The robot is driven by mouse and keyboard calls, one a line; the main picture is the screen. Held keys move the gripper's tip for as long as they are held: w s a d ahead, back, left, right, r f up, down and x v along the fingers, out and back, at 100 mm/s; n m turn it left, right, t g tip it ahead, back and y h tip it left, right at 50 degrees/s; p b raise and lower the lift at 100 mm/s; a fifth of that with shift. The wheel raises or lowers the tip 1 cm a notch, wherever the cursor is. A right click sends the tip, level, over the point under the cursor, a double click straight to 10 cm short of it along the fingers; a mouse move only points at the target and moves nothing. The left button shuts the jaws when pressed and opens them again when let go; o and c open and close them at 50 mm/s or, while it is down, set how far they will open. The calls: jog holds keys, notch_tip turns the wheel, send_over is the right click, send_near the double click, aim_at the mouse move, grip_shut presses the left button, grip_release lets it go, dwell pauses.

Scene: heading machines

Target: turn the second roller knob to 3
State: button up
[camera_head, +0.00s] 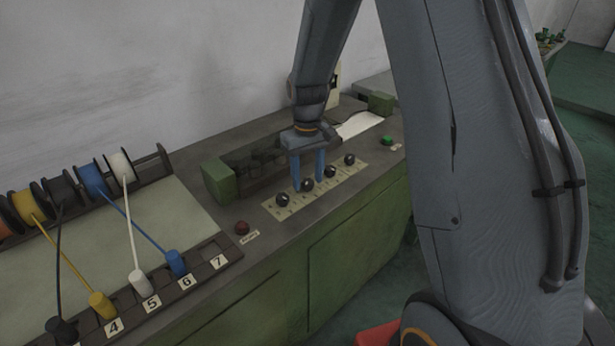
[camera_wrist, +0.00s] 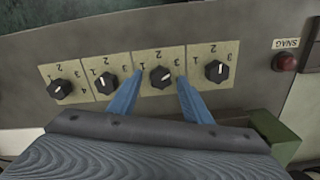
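A row of black roller knobs sits on a cream numbered strip (camera_head: 268,206). The second knob from the left (camera_head: 307,185) is the third from the left in the wrist view (camera_wrist: 161,77), which sees the panel upside down. Its white mark slants up and right there; I cannot tell exactly which number it meets. My gripper (camera_head: 308,187) points down, its blue fingers apart on either side of this knob. In the wrist view my gripper (camera_wrist: 160,80) has a fingertip to each side; I cannot tell whether they touch the knob.
Neighbouring knobs (camera_head: 282,199) and (camera_head: 330,171) stand close to the fingers. A red button (camera_head: 242,227) is at the left, a green button (camera_head: 387,140) at the right. A green block (camera_head: 219,182) stands behind. Wire spools (camera_head: 90,180) and numbered plugs (camera_head: 137,281) fill the left.

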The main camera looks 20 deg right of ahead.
aim_at(308, 181)
jog(key=shift+r+b, duration=0.8)
jog(key=shift+r, duration=3.1)
jog(key=shift+s, duration=0.1)
jog(key=s+f+m+t, duration=0.1)
jog(key=s+f+m, duration=0.1)
jog(key=s, duration=1.9)
jog(key=shift+s+f, duration=0.2)
jog(key=shift+f, duration=0.05)
jog(key=shift+a, duration=0.1)
